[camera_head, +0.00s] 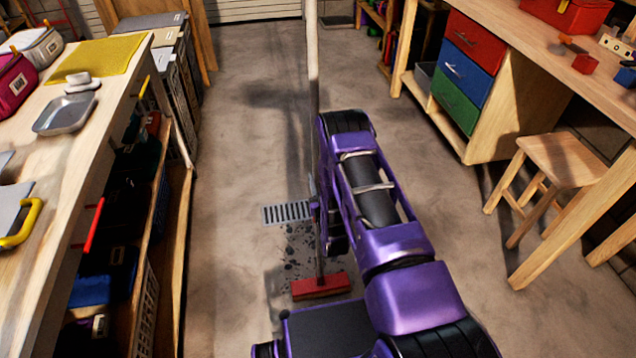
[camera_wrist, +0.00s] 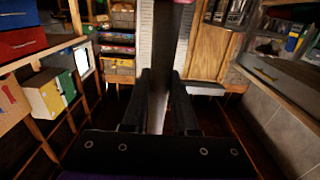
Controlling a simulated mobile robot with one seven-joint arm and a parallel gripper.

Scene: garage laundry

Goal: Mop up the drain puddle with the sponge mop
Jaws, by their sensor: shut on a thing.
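The sponge mop stands nearly upright in the head view, with a long pale handle (camera_head: 313,70) and a red head (camera_head: 321,286) low down, seemingly at the floor. My gripper (camera_head: 314,192) is shut on the mop's handle, partly hidden by my purple arm. In the wrist view my two dark fingers (camera_wrist: 163,100) flank the handle (camera_wrist: 160,60). The drain puddle (camera_head: 297,245) shows as dark wet spots in front of the metal drain grate (camera_head: 286,212). The red head is at the puddle's near edge; my arm may hide some of the puddle's right side.
A wooden workbench (camera_head: 120,100) with a metal tray (camera_head: 65,114) lines the left. On the right are a bench (camera_head: 540,50) with coloured drawers (camera_head: 466,70) and a wooden stool (camera_head: 562,158). The concrete floor between is mostly clear.

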